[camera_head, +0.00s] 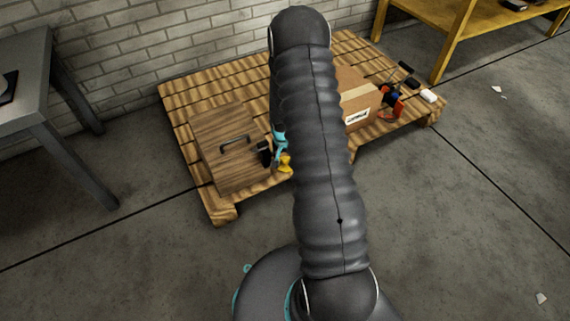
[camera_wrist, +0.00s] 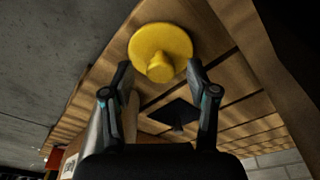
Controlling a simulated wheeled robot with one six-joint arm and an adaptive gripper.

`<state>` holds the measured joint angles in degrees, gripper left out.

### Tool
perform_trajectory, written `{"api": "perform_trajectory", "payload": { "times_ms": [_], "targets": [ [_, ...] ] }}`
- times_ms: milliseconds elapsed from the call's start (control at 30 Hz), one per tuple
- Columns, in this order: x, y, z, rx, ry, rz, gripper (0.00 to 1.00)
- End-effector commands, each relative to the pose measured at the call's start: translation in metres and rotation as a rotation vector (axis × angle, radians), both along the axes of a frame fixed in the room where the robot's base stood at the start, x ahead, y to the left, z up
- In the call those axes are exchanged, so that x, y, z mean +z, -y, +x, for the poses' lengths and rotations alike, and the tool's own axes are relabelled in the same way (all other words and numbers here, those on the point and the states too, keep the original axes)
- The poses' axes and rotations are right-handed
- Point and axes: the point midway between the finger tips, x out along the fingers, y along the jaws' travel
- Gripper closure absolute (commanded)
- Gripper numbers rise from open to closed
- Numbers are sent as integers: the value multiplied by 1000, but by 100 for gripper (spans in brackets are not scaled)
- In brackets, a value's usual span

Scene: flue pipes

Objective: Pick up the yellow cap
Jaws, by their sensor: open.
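The yellow cap (camera_wrist: 160,50) is a round disc with a short knob, in the upper middle of the wrist view. It lies on the wooden pallet (camera_wrist: 221,78). My gripper (camera_wrist: 159,72) is open, with its two fingertips apart on either side below the knob. The cap is not held. In the head view the cap (camera_head: 285,163) shows as a small yellow shape near the pallet's front edge, partly hidden by my arm. My gripper is mostly hidden behind my arm in that view.
A wooden box with a black handle (camera_head: 228,165) stands left of the cap on the pallet. A cardboard box (camera_head: 361,108) and several small items are at the right. A dark square object (camera_wrist: 178,112) lies beyond the cap. A grey table (camera_head: 40,90) and yellow shelf (camera_head: 455,40) flank the pallet.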

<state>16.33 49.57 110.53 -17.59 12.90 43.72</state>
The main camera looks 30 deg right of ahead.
Motion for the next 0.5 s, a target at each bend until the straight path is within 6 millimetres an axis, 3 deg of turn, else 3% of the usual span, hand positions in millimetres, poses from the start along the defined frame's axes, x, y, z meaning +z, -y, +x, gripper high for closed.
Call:
{"api": "perform_trajectory", "payload": {
  "times_ms": [100,333,500],
  "targets": [
    [-13,1,2,2,1,0,41],
    [-14,1,3,1,2,-1,41],
    [-14,1,3,1,2,-1,81]
  ]
}}
